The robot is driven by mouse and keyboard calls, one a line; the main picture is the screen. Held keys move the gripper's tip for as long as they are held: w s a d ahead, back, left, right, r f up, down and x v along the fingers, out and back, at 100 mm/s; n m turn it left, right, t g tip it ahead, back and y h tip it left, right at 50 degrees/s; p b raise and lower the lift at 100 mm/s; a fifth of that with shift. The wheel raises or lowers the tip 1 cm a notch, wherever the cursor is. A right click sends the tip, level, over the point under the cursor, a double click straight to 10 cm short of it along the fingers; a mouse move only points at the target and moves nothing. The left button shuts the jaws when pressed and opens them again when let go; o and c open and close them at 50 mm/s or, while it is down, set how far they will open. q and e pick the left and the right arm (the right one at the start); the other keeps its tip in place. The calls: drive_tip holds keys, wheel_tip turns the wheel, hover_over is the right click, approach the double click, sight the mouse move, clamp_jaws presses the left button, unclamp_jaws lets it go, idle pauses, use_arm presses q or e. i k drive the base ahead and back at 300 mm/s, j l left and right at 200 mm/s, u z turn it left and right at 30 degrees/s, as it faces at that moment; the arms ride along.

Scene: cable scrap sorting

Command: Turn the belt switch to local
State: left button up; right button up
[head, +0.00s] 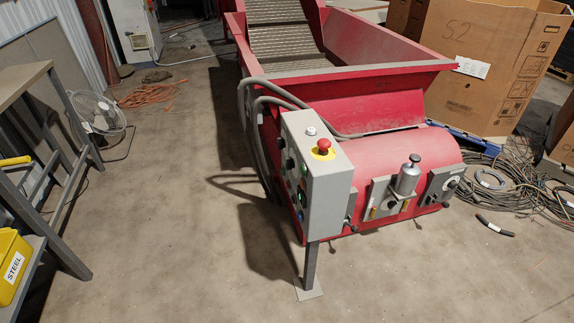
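A grey control box (328,195) stands on a post at the near end of the red conveyor (385,155). A red emergency stop (323,145) on a yellow base and a small pale knob (310,131) sit on its top. Its left face, seen at a steep angle, carries green and blue buttons and dark knobs. A grey plate (441,184) with a dial and a black handle is on the conveyor's end, right of a silver cylinder (408,177). I cannot tell which control is the belt switch or read its setting. Neither gripper is in view.
A workbench (35,85) with a yellow STEEL bin (12,262) is at left, near a fan (97,112). Cardboard boxes (490,60) and coiled cables (510,185) are at right. A short black piece (494,226) lies on the floor. Floor left of the control box is clear.

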sight(289, 163)
drive_tip(key=i+j+z, duration=0.15)
drive_tip(key=z, duration=0.3)
drive_tip(key=i+j+z, duration=0.1)
drive_tip(key=j+z, duration=0.2)
drive_tip(key=z, duration=0.2)
drive_tip(key=j+z, duration=0.25)
drive_tip(key=z, duration=0.2)
drive_tip(key=i, duration=0.05)
